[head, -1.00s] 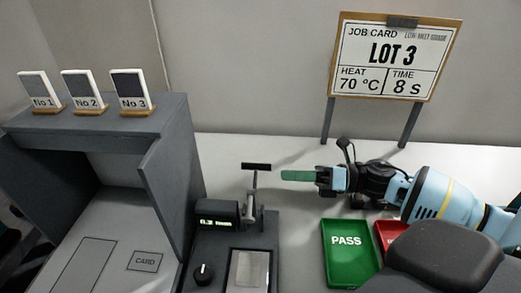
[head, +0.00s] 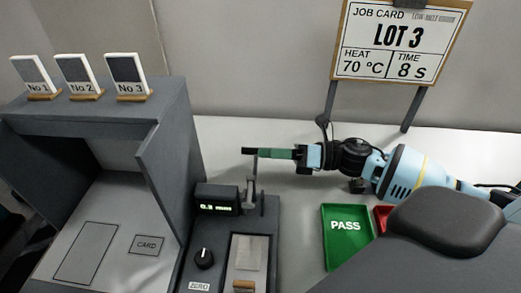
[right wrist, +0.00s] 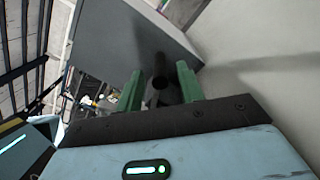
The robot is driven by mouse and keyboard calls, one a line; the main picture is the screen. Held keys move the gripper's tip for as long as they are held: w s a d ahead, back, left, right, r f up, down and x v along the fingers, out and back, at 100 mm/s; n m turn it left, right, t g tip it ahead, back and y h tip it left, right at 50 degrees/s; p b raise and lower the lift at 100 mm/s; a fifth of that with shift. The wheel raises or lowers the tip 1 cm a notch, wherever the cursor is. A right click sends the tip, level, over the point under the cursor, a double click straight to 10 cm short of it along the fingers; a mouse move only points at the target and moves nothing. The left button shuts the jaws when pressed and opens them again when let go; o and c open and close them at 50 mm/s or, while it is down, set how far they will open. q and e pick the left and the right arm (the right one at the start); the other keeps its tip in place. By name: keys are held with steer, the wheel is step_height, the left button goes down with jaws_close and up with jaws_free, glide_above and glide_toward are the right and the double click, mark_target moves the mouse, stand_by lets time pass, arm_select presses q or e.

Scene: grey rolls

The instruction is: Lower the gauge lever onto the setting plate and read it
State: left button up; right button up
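The gauge (head: 217,198) has a small lit display whose digits look like 0.2 but are too small to be sure. Its lever (head: 255,170) stands upright, with a dark crossbar handle (head: 246,150) at the top. The pale plate (head: 249,252) lies in front of it, clear of the lever. My right gripper (head: 275,154), with green fingers, is at the right part of the handle. In the right wrist view its fingers (right wrist: 158,88) stand apart on either side of the dark bar (right wrist: 160,68), with gaps showing. My left gripper is not in view.
A grey cabinet (head: 170,150) with numbered cards on top stands left of the gauge. A green PASS tray (head: 346,250) and a partly hidden red tray (head: 382,216) lie to the right. The job card board (head: 399,45) stands behind my right arm.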

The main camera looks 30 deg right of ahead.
steer(key=shift+x, duration=1.35)
jaws_close()
